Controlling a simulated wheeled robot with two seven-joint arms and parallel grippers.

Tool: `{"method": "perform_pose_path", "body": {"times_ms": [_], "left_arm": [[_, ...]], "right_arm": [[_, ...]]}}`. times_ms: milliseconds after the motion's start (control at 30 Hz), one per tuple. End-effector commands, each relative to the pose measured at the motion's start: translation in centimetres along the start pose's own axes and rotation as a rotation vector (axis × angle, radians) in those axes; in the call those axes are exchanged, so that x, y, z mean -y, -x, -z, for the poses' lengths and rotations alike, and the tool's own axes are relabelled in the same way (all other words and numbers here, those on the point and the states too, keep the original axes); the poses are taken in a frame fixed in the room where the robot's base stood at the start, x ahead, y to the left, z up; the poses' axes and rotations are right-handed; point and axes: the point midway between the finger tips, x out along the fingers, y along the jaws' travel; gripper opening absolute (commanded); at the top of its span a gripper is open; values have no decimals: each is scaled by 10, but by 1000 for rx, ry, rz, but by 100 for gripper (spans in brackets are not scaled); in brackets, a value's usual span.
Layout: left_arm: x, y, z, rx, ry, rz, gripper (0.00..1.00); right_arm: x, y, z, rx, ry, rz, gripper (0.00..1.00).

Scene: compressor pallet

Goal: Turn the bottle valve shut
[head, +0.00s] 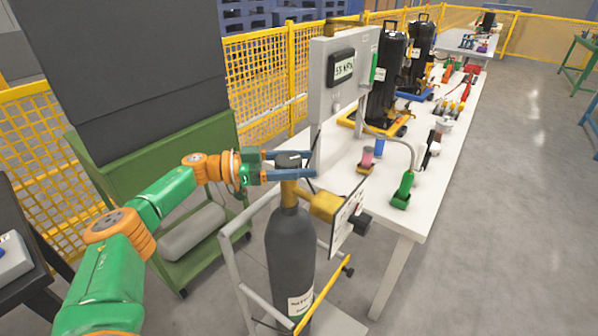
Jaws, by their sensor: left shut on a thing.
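The dark grey gas bottle (290,248) stands upright in a grey bottle cart (239,268), with a white label low on its side. Its brass neck (289,193) carries a yellow-brass fitting on the right. The dark round valve knob (288,160) sits on top. My left gripper (294,165) comes in level from the left, its two blue-grey fingers on either side of the knob and shut on it. The fingers partly hide the knob. My right gripper is not in view.
A long white table (398,208) with a gauge panel (340,85), black compressors and small tools stands to the right. A green cart (120,150) is behind my left arm. A yellow fence (262,75) runs behind. Open floor lies at far right.

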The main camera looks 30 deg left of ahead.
Motion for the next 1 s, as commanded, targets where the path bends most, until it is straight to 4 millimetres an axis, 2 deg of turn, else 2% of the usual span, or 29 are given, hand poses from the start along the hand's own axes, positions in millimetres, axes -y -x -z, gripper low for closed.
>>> {"method": "perform_pose_path", "body": {"times_ms": [33,200,733,767,800,867,1000], "left_arm": [[0,-1,-3,-2,-1,-17,12],[-2,-1,-2,-2,1,-64,12],[-3,-1,0,-1,0,-89,12],[-3,-1,0,-1,0,-89,70],[-3,-1,0,-1,0,-89,81],[-3,-1,0,-2,0,-89,97],[-3,-1,0,-2,0,-88,98]], "right_arm": [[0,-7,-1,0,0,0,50],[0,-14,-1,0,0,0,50],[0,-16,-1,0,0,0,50],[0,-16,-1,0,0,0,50],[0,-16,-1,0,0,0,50],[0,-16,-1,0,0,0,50],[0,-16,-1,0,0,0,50]]}}
